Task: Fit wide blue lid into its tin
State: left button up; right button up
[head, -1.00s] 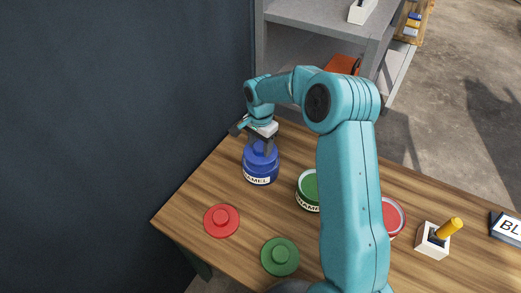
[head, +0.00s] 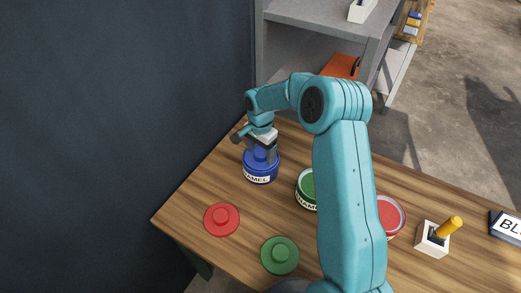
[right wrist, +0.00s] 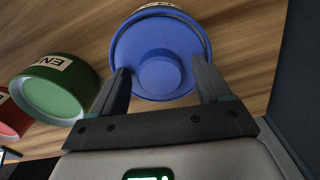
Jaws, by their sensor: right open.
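The blue tin (head: 258,179) stands upright on the table with a white label on its side. The wide blue lid (head: 250,157) lies on the tin's top, looking level; it also shows in the right wrist view (right wrist: 137,45) with its round knob facing the camera. I cannot tell exactly how deep the lid sits. My right gripper (head: 262,152) is above the lid, pointing down. In the right wrist view, its open fingers (right wrist: 162,80) stand on either side of the knob, with gaps showing. My left gripper is not in view.
A green tin (head: 306,188) and a red tin (head: 391,216) stand to the right, partly behind my arm. A red lid (head: 221,219) and a green lid (head: 280,255) lie in front. A white holder (head: 432,239) with a yellow handle is at right. A dark wall borders the left.

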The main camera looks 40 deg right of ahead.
aim_at(261, 152)
notch_tip(261, 152, up, 12)
jog(key=shift+r+b, duration=0.15)
jog(key=shift+b, duration=0.15)
dwell(0.4)
